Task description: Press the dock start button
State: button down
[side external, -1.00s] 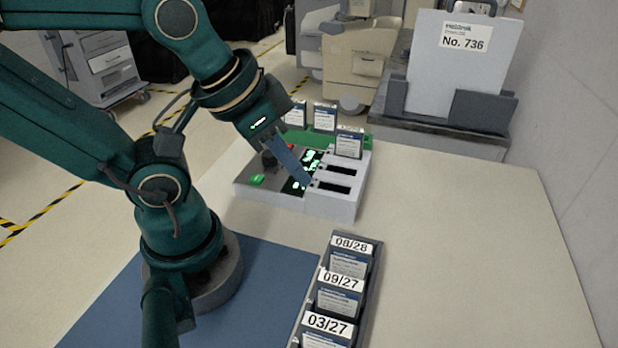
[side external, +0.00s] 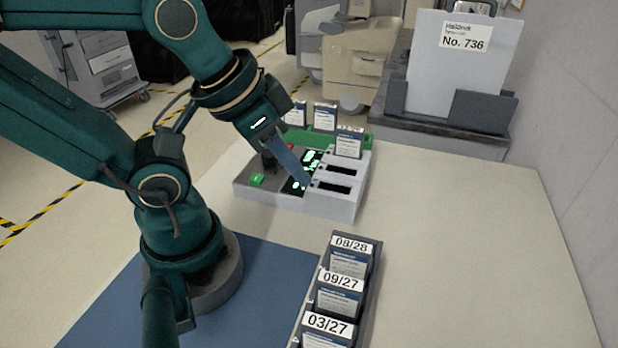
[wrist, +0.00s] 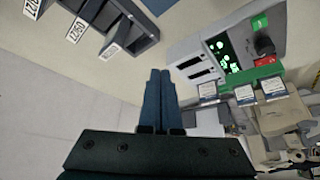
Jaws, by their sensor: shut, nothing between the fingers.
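The dock (side external: 330,205) is a pale grey box on the bench, with dark slots and a green-lit display (side external: 292,187). A green button (side external: 257,180) sits on its grey left part; it also shows in the wrist view (wrist: 260,22). I take this for the start button. My gripper (side external: 306,184) is shut and empty. In the side view its fingertips overlap the area between display and slots, to the right of the button. In the wrist view my fingertips (wrist: 160,72) appear beside the dock's slotted end, away from the button. I cannot tell whether they touch the dock.
A black knob (wrist: 264,45) and a red part (wrist: 266,61) are near the button. One card (side external: 348,142) stands in the dock; others stand in a green rack (side external: 322,141) behind. A dark rack (side external: 371,270) of dated cards is in front. The bench's right side is clear.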

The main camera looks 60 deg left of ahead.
dwell(0.4)
jog(key=m+g+y, duration=0.4)
jog(key=g+y, duration=0.4)
jog(key=g, duration=0.2)
send_over(262, 182)
jog(key=shift+f, duration=0.55)
jog(key=shift+f, duration=4.4)
jog(key=shift+f, duration=0.4)
